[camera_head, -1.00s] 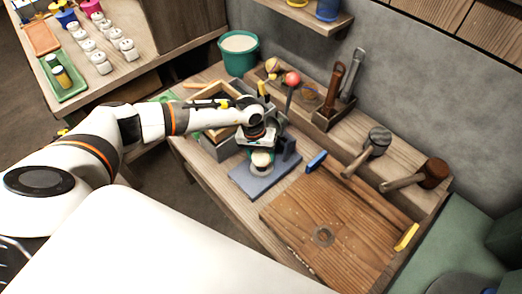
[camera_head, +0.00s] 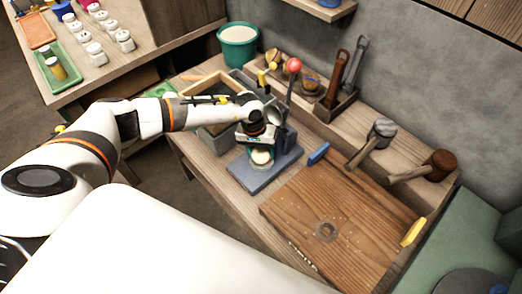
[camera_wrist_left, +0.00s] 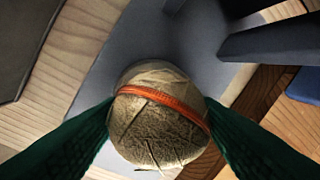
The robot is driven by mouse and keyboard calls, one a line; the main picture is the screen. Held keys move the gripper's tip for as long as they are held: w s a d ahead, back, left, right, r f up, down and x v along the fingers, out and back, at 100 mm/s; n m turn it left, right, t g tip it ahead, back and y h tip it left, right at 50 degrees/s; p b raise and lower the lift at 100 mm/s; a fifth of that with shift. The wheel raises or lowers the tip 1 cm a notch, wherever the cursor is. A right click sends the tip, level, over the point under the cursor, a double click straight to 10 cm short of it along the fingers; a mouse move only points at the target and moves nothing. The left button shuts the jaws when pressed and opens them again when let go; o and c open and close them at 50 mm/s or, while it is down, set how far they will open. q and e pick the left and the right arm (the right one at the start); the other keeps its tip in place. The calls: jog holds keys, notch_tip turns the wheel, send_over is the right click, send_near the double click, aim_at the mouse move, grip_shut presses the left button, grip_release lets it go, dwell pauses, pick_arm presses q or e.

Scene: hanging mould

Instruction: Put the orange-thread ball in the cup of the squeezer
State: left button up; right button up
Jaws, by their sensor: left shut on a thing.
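My left gripper (camera_head: 260,157) is shut on the orange-thread ball (camera_wrist_left: 158,135), a pale wrapped ball with an orange thread around it. In the left wrist view the ball sits between the two green fingers (camera_wrist_left: 160,125). The head view shows it as a pale round shape under the wrist. The squeezer has a flat blue-grey base (camera_head: 258,182) and a lever with a red knob (camera_head: 293,66). The ball is above this base, which also shows in the wrist view (camera_wrist_left: 155,40). I cannot make out the cup. My right gripper is not in view.
A dark upright part (camera_wrist_left: 270,42) stands close beside the ball. A wooden board (camera_head: 340,205) with a blue block (camera_head: 318,153) lies to the right. Mallets (camera_head: 382,130) rest on the ledge behind. A wooden tray (camera_head: 205,88) and a green bucket (camera_head: 238,45) are at the back left.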

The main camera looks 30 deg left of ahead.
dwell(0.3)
pick_arm(q)
jog(key=o, duration=1.1)
jog(key=shift+o, duration=0.2)
notch_tip(320, 180, up, 12)
jog(key=a+b, duration=0.2)
jog(key=shift+s+b, duration=0.3)
jog(key=shift+f, duration=0.15)
